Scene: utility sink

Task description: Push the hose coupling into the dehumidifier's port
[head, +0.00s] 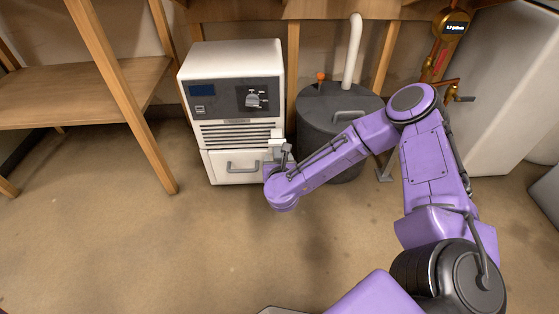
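The white dehumidifier (237,63) stands upright on the floor left of centre, with a dark control panel and dial, vents and a handled lower drawer. My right gripper (281,148) is at the dehumidifier's front right, beside the top of the drawer. It is small and partly hidden by its own wrist, so I cannot tell whether it is open or shut. A small pale block shows at its tip against the dehumidifier; I cannot tell what it is. I cannot make out the hose coupling or the port. My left gripper is out of view.
A dark grey lidded tank (318,105) with an orange-topped fitting and a white pipe (352,50) stands right of the dehumidifier. A wooden shelf (75,92) and post are at left. A brass gauge assembly (447,35) hangs at upper right. The floor in front is clear.

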